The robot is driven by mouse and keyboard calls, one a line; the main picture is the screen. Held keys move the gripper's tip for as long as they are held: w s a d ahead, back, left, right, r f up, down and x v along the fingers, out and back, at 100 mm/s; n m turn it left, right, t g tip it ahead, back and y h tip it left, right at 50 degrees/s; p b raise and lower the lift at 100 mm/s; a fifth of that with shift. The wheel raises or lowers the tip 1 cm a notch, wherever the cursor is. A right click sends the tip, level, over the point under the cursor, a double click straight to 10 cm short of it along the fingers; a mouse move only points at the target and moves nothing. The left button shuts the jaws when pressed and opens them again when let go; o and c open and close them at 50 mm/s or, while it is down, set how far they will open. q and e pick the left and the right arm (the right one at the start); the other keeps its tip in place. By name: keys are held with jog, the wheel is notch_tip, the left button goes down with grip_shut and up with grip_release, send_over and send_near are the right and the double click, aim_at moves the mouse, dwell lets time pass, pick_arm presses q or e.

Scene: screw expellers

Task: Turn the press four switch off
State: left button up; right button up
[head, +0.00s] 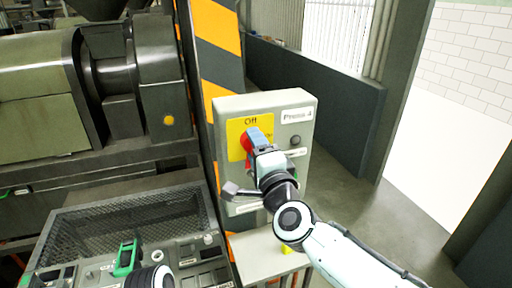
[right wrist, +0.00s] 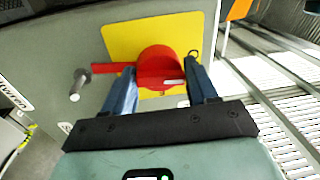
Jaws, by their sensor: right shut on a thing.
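The press four switch is a red rotary knob (head: 246,140) on a yellow plate (head: 236,126) marked "Off" at its top. The plate is on a grey control box (head: 228,107) labelled "Press 4". My right gripper (head: 259,138) is in front of the knob and covers much of it. In the right wrist view the two blue fingers of the right gripper (right wrist: 161,84) stand on either side of the red knob (right wrist: 158,62), shut on it. The knob's exact setting is hard to read.
A small dark button (head: 295,140) is on the box's right side. A black-and-orange striped post (head: 222,66) stands behind the box. A green press machine (head: 40,85) and a mesh-topped panel (head: 115,215) are at left. Open floor (head: 345,200) lies to the right.

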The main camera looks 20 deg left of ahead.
jog(key=shift+f+n, duration=0.4)
jog(key=shift+n, duration=0.6)
jog(key=o, duration=1)
pick_arm(q)
jog(key=shift+r, duration=0.1)
pick_arm(e)
jog(key=shift+r, duration=0.15)
pick_arm(q)
jog(key=f+b, duration=0.1)
jog(key=s+f+b, duration=0.1)
jog(key=f+b, duration=0.1)
jog(key=shift+s+f, duration=0.35)
pick_arm(e)
jog(key=v, duration=1.3)
jog(key=shift+d, duration=0.2)
pick_arm(q)
jog(key=shift+s, duration=0.1)
